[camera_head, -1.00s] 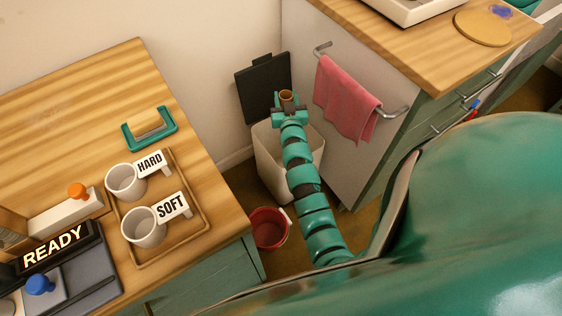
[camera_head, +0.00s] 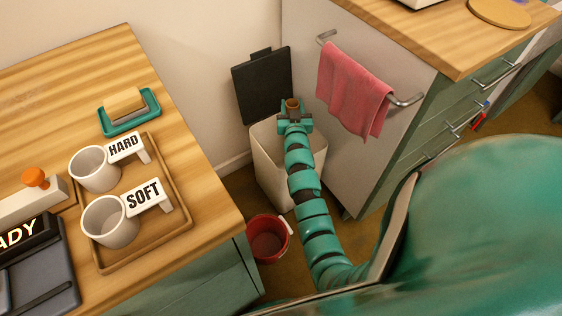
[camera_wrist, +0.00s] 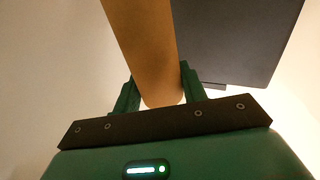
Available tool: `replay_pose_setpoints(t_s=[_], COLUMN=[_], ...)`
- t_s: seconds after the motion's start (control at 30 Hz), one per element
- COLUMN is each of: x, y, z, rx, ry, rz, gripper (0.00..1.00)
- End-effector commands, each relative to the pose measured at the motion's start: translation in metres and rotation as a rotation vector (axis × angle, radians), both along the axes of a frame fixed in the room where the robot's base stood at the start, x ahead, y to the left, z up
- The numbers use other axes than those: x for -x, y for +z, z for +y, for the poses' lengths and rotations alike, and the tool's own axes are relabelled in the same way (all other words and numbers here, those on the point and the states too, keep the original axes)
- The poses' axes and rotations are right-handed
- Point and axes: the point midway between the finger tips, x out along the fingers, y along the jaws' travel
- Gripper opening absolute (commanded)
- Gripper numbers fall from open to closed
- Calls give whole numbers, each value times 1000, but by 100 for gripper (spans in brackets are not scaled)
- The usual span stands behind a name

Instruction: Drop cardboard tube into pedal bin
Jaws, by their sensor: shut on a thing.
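The brown cardboard tube (camera_wrist: 143,45) is between the two fingers of my gripper (camera_wrist: 155,92) in the wrist view, and the gripper is shut on it. In the head view only the tube's open end (camera_head: 292,103) shows above my gripper (camera_head: 294,116). The pedal bin (camera_head: 268,165) is a white box with its dark lid (camera_head: 262,88) raised against the wall. My gripper and arm show over the bin's opening; the arm hides part of it. I cannot tell the tube's height above the rim.
A red bucket (camera_head: 268,240) stands on the floor before the bin. A cabinet with a pink towel (camera_head: 352,92) on a rail is close on the right. A wooden counter (camera_head: 60,90) with a tray (camera_head: 178,215) and cups is on the left.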

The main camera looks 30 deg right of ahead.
Motion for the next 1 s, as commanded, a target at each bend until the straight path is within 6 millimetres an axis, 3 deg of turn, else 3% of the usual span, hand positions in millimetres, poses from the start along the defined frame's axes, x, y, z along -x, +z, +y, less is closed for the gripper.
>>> replay_pose_setpoints(t_s=[0.03, 0.13, 0.5, 0.53, 0.63, 1.0], x=[0, 0, 0, 0, 0, 3], y=[-12, -20, -23, -23, -23, -23], z=[0, 0, 0, 0, 0, 1], rx=[-1, -1, 0, 0, 0, 0], ry=[-1, -1, -1, -1, 0, 0], rz=[1, 1, 1, 1, 1, 1], gripper=[10, 10, 10, 47, 67, 67])
